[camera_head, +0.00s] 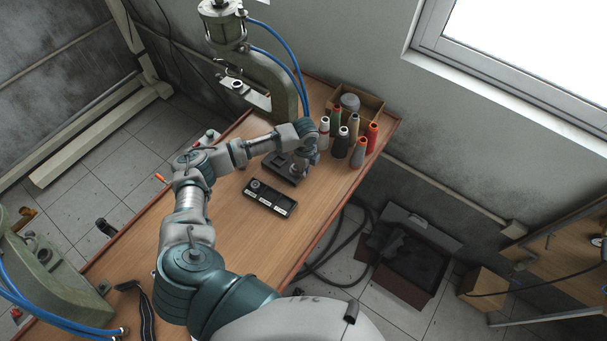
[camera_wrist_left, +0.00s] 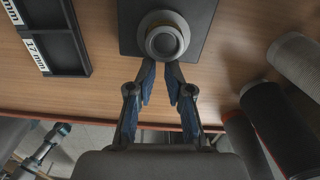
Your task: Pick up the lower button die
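The round grey metal piece that looks like the lower button die (camera_wrist_left: 165,38) sits over a dark square plate (camera_wrist_left: 205,16) in the left wrist view. In the head view, the dark plate (camera_head: 277,166) is on the wooden table, partly hidden by my left gripper (camera_head: 303,160). In the left wrist view my left gripper's blue-padded fingers (camera_wrist_left: 161,70) stand close together with a narrow gap, their tips meeting the die's near edge. Whether they clasp the die is unclear. My right gripper is in neither view.
A black compartment tray (camera_head: 270,208) with white labels lies nearer on the table. Several thread spools (camera_head: 341,143) stand close to the right of the gripper, before a cardboard box (camera_head: 371,107). A green press (camera_head: 270,80) with blue hoses rises behind. Bare tabletop (camera_head: 225,225) lies to the left.

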